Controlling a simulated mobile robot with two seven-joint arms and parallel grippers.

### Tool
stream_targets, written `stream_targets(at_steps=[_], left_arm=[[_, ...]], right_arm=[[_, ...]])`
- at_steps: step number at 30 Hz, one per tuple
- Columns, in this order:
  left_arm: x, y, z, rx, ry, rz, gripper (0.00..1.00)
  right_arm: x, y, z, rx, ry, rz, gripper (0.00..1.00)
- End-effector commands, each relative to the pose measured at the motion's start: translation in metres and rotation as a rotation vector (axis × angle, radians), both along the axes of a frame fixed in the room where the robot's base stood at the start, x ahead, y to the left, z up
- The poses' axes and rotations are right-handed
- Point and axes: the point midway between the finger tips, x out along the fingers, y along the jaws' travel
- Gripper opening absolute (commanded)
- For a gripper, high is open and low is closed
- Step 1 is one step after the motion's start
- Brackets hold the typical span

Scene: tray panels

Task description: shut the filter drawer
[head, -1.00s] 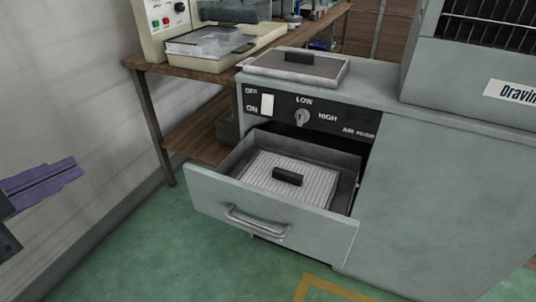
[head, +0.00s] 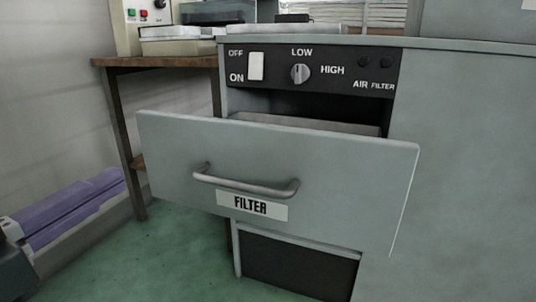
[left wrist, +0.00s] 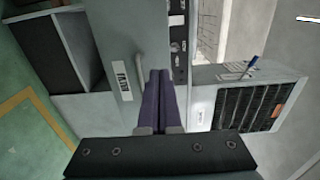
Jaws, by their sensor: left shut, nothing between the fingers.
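The filter drawer (head: 340,185) is pulled out from the grey cabinet, with a dark gap behind its front panel. Its front has a curved metal handle (head: 246,187) and a FILTER label (head: 252,206). My left gripper (head: 118,182), with purple fingers, is left of the drawer front in the head view, apart from it in the picture. In the left wrist view, the fingers (left wrist: 158,74) are together and empty, and the drawer front (left wrist: 112,45) and handle (left wrist: 139,75) show just left of them. The drawer's inside is mostly hidden. My right gripper is not in view.
The control panel (head: 310,70) with a switch and knob is above the drawer. A wooden table (head: 165,61) with equipment stands at the left beside the wall. An open dark compartment (head: 298,268) is below the drawer. Green floor (head: 175,265) is clear at the lower left.

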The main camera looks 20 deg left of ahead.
Motion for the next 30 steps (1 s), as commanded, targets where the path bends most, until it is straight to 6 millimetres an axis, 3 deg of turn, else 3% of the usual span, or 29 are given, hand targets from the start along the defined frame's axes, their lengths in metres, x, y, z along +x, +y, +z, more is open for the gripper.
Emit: stream_targets(at_steps=[18, 24, 30], left_arm=[[0.108, -0.003, -0.001, -0.001, -0.003, 0.001, 0.0], [0.129, -0.005, 0.0, -0.003, 0.0, 0.001, 0.0], [0.135, -0.005, 0.001, -0.002, 0.002, 0.001, 0.0]], right_arm=[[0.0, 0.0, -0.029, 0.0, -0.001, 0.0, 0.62], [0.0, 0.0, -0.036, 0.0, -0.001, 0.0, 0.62], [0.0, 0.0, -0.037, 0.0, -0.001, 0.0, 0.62]])
